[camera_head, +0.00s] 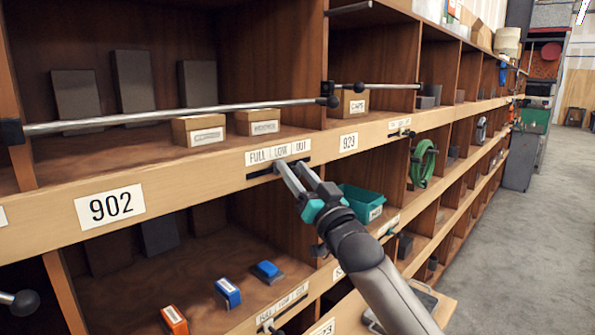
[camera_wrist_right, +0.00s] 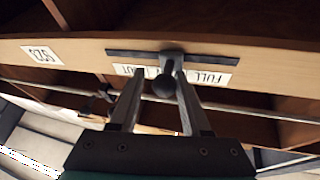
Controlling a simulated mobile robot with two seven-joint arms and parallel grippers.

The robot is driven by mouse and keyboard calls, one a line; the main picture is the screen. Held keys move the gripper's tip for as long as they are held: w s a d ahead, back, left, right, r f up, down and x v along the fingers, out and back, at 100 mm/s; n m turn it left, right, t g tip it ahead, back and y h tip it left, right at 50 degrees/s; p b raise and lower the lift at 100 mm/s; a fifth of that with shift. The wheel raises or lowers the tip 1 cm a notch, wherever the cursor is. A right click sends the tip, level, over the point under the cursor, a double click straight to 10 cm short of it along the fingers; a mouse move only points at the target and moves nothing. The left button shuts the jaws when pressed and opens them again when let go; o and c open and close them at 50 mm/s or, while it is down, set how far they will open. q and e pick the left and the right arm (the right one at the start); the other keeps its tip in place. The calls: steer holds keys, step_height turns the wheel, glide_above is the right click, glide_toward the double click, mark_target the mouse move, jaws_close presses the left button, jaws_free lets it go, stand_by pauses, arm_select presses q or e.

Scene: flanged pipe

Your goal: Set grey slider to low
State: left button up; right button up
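The label strip FULL, LOW, OUT (camera_head: 258,156) is on the wooden shelf edge, with a dark slider track (camera_head: 258,173) beneath it. In the wrist view, which is upside down, the grey slider (camera_wrist_right: 171,60) with its round dark knob (camera_wrist_right: 164,89) sits near the middle of the track (camera_wrist_right: 125,54), about level with LOW. My right gripper (camera_head: 288,168) is at the track, its fingers hiding the slider in the head view. In the wrist view the right gripper (camera_wrist_right: 161,80) has its fingers apart on both sides of the knob, with a small gap at left. My left gripper is not in view.
Metal rails (camera_head: 180,117) with dark end knobs cross the shelf fronts above. Two cardboard boxes (camera_head: 258,122) stand on the shelf above the track. A teal bin (camera_head: 362,203) is close to my right arm. Another slider label (camera_head: 282,303) is on the lower shelf edge.

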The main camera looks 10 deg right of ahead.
steer(key=shift+o, duration=1.2)
steer(key=shift+w+d, duration=0.15)
steer(key=shift+d, duration=0.05)
steer(key=shift+s+d+f, duration=0.2)
steer(key=shift+s+f, duration=0.15)
steer(key=shift+s, duration=0.1)
steer(key=b+v, duration=0.2)
steer(key=v, duration=1.2)
steer(key=shift+s+r, duration=0.1)
steer(key=shift+s, duration=0.05)
